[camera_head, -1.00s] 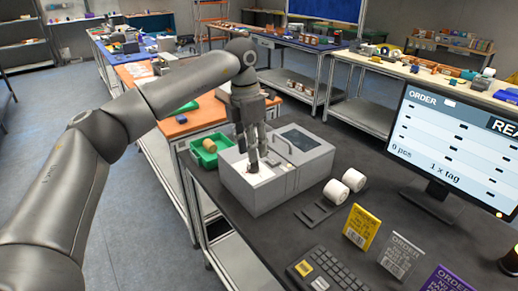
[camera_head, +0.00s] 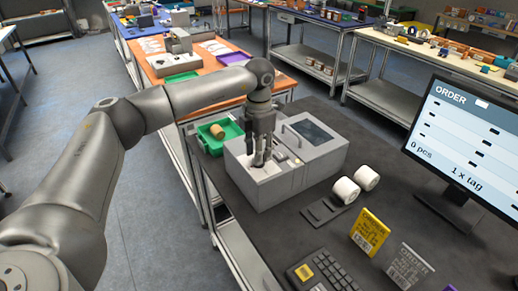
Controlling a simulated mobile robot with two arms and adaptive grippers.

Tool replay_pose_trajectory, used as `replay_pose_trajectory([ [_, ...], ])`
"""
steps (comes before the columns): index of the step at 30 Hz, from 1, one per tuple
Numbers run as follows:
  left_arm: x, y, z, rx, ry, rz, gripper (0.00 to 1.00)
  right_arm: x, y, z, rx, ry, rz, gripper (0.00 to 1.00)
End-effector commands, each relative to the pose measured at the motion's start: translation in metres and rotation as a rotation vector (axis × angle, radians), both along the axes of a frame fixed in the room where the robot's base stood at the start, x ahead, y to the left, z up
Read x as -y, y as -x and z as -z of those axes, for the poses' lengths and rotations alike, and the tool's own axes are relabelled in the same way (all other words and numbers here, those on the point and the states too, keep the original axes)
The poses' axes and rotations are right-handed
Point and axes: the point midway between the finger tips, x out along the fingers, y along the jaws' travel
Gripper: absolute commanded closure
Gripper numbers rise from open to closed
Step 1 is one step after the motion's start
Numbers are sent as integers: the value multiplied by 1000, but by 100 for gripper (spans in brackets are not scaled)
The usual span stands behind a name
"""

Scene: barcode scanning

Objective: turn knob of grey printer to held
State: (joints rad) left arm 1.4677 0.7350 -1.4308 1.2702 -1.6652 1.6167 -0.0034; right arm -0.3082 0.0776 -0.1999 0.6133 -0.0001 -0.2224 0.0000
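The grey printer (camera_head: 311,165) stands on the dark table, with a dark window in its right part and a pale recessed top on its left part. My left gripper (camera_head: 262,162) points down over that left part, its fingertips at or just above the top surface. Its fingers hide part of the top, and I cannot make out the knob or whether they touch it. The fingers look close together, but their gap is unclear. My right gripper is not in view.
A green bin (camera_head: 213,147) with a brown roll (camera_head: 217,131) sits left of the printer. Two white rolls (camera_head: 346,190) lie to its right. A keyboard (camera_head: 325,271), yellow card (camera_head: 370,232), grey card (camera_head: 408,265) and monitor (camera_head: 462,140) are nearer and right.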

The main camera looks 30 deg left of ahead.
Motion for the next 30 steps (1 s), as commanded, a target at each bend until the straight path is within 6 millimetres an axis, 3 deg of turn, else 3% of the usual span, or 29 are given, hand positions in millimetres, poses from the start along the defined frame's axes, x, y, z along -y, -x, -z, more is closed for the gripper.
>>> replay_pose_trajectory([
  [3, 0, 0, 7, 1, 1, 0, 68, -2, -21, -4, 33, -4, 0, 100],
  [6, 0, 0, 9, 1, 1, 0, 68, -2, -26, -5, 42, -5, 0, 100],
  [12, 0, 0, 9, 1, 1, 0, 69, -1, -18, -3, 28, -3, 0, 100],
  [19, 0, 0, 9, 1, 1, 0, 99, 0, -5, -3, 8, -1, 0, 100],
  [30, 0, 0, 9, 1, 0, -24, 100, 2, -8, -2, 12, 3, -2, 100],
])
